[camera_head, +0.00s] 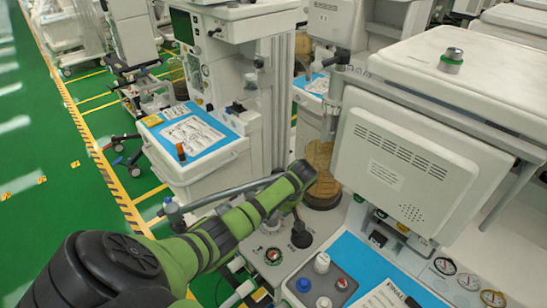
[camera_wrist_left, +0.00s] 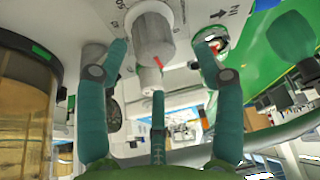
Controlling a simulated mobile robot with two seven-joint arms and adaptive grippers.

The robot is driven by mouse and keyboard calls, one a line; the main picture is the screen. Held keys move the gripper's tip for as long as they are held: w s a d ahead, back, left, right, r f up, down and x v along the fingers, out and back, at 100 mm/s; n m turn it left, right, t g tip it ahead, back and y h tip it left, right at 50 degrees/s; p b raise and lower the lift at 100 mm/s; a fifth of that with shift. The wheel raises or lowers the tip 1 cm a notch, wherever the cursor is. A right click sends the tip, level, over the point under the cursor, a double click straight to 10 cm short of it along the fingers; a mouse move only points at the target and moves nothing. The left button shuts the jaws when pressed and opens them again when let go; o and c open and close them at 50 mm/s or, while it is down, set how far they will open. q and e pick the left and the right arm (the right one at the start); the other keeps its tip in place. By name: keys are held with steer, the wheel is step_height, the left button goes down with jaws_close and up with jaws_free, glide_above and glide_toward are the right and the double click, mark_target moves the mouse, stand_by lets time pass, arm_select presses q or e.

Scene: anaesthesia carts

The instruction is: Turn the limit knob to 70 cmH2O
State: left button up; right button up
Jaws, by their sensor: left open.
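In the left wrist view, a grey cylindrical knob (camera_wrist_left: 153,35) stands on the pale machine panel, with printed marks around its base. I take it for the limit knob. A smaller pale cylinder (camera_wrist_left: 150,80) shows just below it in the picture. My left gripper (camera_wrist_left: 160,47) is open and empty, with one teal finger on each side of the knob and a third finger below. Gaps show between the fingertips and the knob; I cannot tell whether any touches. In the head view my left arm reaches over the panel, and its wrist hides most of the gripper. My right gripper is out of view.
A canister (camera_head: 322,160) with brown filling stands right beside my wrist; it also fills the left of the wrist view (camera_wrist_left: 25,110). A grey monitor housing (camera_head: 415,165) stands to the right. Green floor is free at left.

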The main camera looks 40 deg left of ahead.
arm_select(q)
steer(key=shift+x, duration=1.05)
steer(key=shift+w+a+f, duration=0.1)
steer(key=shift+w+f, duration=0.1)
steer(key=shift+f, duration=0.15)
steer(key=c, duration=1)
steer(key=shift+c, duration=0.4)
arm_select(e)
steer(key=shift+w+r, duration=0.15)
steer(key=shift+w, duration=0.65)
arm_select(q)
steer(key=shift+s+a, duration=0.1)
arm_select(e)
steer(key=shift+w+r, duration=0.1)
steer(key=shift+r, duration=0.05)
steer(key=shift+r, duration=0.1)
